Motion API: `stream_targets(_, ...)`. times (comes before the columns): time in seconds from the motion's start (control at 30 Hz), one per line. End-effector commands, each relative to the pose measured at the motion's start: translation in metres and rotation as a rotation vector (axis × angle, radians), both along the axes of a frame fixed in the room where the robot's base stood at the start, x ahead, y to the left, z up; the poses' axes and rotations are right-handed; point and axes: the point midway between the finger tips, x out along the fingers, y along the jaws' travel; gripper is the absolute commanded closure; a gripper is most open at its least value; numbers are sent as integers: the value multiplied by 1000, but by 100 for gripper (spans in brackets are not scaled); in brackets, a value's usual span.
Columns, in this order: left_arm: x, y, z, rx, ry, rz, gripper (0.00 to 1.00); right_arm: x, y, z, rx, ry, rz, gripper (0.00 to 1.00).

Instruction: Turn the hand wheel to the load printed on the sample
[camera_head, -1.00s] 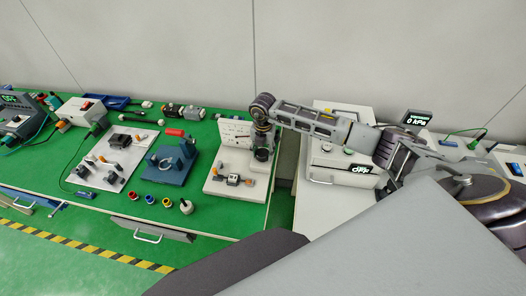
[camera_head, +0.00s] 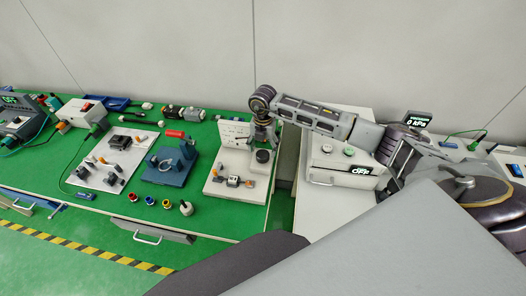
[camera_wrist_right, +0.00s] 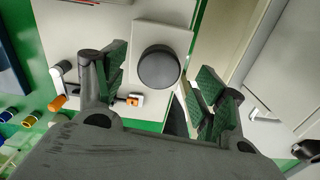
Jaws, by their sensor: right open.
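A dark round knob (camera_head: 262,156), which looks like the hand wheel, sits on a white stand (camera_head: 225,161) at the right end of the green bench. In the right wrist view the knob (camera_wrist_right: 158,68) shows from above, its round top plain dark. My right gripper (camera_head: 263,138) is over it, pointing down. Its two green-padded fingers (camera_wrist_right: 160,90) are apart, with the knob showing in the gap beyond them and nothing held. A small clamp piece with orange ends (camera_head: 234,181) lies on the stand's base. I cannot read any printed load. My left gripper is out of view.
Small coloured cups (camera_head: 150,200) stand at the front edge. A white vacuum unit (camera_head: 342,165) reading OFF stands to the right.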

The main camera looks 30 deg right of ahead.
Motion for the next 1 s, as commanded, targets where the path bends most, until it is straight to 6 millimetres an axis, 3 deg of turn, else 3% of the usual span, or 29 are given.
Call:
stream_targets(0.5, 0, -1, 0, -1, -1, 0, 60, 0, 0, 73, 1, -1, 0, 29)
stream_targets(0.7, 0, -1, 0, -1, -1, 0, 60, 0, 0, 85, 0, 0, -1, 29)
stream_targets(1.0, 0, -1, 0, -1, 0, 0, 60, 0, 0, 86, -1, 1, -1, 29)
